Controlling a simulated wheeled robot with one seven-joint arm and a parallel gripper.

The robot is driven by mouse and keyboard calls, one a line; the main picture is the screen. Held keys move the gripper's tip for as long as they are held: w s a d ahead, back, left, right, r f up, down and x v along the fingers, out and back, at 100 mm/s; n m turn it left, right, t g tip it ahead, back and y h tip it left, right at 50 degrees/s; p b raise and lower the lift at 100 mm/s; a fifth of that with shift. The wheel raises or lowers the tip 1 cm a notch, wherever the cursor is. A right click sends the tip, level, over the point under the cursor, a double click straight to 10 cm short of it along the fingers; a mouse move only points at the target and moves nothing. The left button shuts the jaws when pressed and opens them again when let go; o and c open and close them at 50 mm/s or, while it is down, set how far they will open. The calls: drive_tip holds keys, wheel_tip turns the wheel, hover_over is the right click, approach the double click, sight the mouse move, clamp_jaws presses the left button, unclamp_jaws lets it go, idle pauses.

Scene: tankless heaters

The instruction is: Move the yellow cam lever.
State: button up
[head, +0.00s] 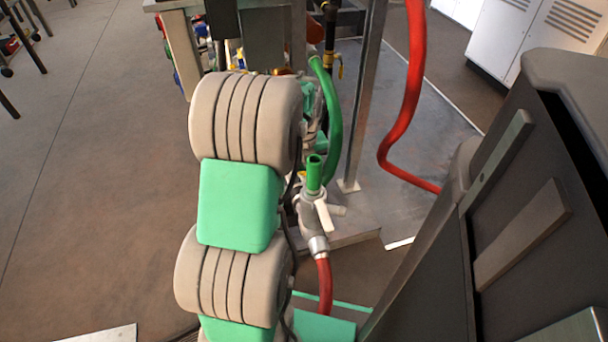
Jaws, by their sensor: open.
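A small yellow piece (341,67) shows beside a dark vertical pipe with a brass-coloured fitting (329,48), near the top middle of the head view. It may be the yellow cam lever, but it is too small to tell its position. More small yellow and orange bits show just left of it, partly hidden behind my grey and green arm. My arm fills the middle of the view and reaches away toward the metal stand. My gripper cannot be made out; the far end of the arm is hidden behind its nearer links.
A green hose (334,120) curves down beside a metal post (364,100). A white-handled valve (318,212) with a red hose below stands right of my arm. Another red hose (408,90) hangs farther right. White cabinets (540,40) stand at upper right. The left floor is mostly clear.

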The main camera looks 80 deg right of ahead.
drive_tip(key=shift+c, duration=0.5)
clamp_jaws()
idle(0.8)
